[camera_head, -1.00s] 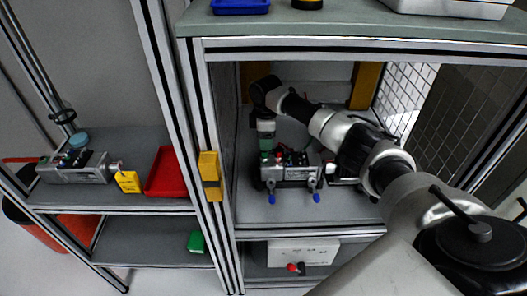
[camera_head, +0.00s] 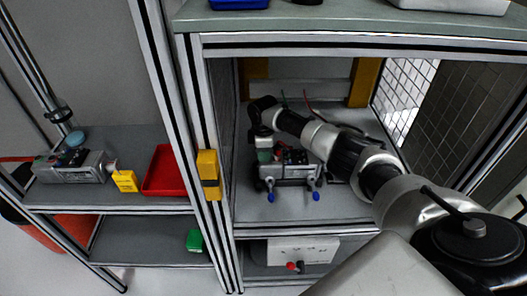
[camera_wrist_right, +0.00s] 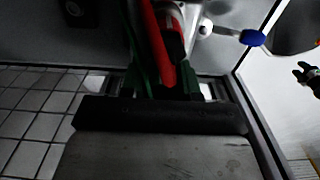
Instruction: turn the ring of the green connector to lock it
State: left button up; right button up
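A grey device (camera_head: 290,170) with two blue-tipped levers sits on the cabinet's middle shelf. The green connector (camera_head: 264,156) shows as a small green patch at its left end, just below my right gripper (camera_head: 263,146). My right gripper points down at it; its fingertips are too small to make out there. In the right wrist view, dark green parts (camera_wrist_right: 140,75) and a red cable (camera_wrist_right: 157,45) lie just past the gripper's dark body. The fingers are dark, so their opening and any contact are unclear. My left gripper is not in view.
The cabinet has frame posts on both sides and a shelf above (camera_head: 350,42). On the left rack are another grey device (camera_head: 75,170), a yellow tag (camera_head: 125,181) and a red bin (camera_head: 166,172). The shelf front before the device is clear.

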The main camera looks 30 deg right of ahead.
jog(key=shift+c, duration=1.4)
jog(key=shift+r+m+p, duration=0.15)
jog(key=shift+m+p, duration=0.6)
jog(key=shift+m, duration=0.05)
jog(key=m+p, duration=0.1)
jog(key=m, duration=0.2)
jog(key=shift+p, duration=0.4)
jog(key=shift+m+p, duration=0.6)
jog(key=shift+m, duration=0.7)
jog(key=o, duration=0.9)
